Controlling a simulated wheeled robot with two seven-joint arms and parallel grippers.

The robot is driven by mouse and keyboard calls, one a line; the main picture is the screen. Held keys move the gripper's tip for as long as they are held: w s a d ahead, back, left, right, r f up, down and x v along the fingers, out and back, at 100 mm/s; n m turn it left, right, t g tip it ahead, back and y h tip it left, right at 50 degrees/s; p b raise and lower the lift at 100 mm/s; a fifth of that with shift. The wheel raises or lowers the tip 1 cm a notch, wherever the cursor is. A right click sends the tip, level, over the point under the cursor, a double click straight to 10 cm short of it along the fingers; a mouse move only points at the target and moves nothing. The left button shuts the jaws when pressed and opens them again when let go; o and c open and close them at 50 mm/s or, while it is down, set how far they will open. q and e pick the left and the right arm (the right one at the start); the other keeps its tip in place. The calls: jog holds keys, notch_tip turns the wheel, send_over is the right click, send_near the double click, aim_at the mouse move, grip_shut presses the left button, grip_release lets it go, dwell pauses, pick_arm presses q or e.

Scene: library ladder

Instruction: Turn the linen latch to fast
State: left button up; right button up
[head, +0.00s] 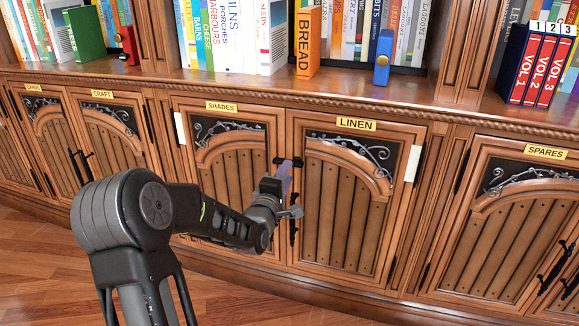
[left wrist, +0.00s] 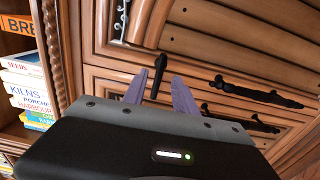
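The linen door (head: 345,215) carries a yellow LINEN label (head: 356,124) and is closed. A black latch (head: 298,161) sits at its upper left edge, beside the shades door, partly hidden by my gripper. In the left wrist view the latch (left wrist: 160,66) is a dark bar with a knobbed end, lying across the door seam. My left gripper (head: 284,182) is at the latch. In the left wrist view its two purple fingers (left wrist: 160,94) stand apart, one on each side of the bar, with gaps showing. My right gripper is not in view.
Black door pulls (left wrist: 255,95) are close by, below the latch. The shades door (head: 225,165) is closed at the left, and the spares door (head: 500,225) is at the right. A shelf above holds books, including an orange BREAD book (head: 308,42), and a blue object (head: 383,60).

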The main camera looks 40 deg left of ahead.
pick_arm(q)
jog(key=v, duration=0.3)
jog(key=shift+s, duration=0.2)
dwell(0.4)
